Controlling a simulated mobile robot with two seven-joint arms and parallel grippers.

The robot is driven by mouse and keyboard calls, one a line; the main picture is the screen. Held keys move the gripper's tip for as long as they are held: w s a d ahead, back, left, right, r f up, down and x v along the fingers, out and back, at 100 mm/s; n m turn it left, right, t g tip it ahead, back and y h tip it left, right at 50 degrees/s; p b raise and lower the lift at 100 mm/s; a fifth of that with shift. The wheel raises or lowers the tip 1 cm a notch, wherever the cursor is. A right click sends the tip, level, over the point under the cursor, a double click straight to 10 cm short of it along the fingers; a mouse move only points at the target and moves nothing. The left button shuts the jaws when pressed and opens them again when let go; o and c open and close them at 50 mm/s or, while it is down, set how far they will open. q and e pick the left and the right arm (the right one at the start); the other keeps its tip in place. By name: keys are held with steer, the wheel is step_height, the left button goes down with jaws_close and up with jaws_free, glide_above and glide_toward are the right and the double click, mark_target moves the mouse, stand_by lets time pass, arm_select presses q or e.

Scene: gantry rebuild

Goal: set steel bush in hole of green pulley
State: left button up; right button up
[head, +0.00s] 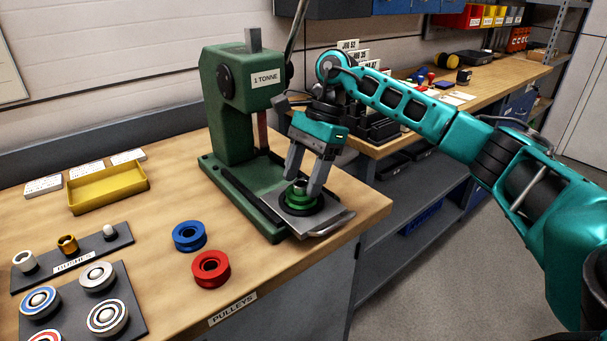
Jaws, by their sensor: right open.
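The green pulley (297,199) lies flat on a dark round plate at the base of the green press. My right gripper (303,183) points down over it, open, with its fingertips at either side of the pulley's raised middle. The fingers hide part of the pulley, and I cannot tell whether anything sits in its hole. On the bush rack (50,275) at the left stand a pale grey bush (24,261), a brass-coloured bush (67,244) and a smaller whitish bush (110,232). I cannot tell for sure which is steel. My left gripper is out of view.
The green press (238,120), labelled 1 TONNE, rises close behind my right gripper. A blue pulley (189,236) and a red pulley (211,269) lie left of it. A yellow tray (108,188) and a plate of round parts (128,290) stand further left.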

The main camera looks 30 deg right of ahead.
steer(key=v, duration=1.2)
steer(key=shift+r+p, duration=0.35)
steer(key=shift+p, duration=0.05)
steer(key=shift+s, duration=0.1)
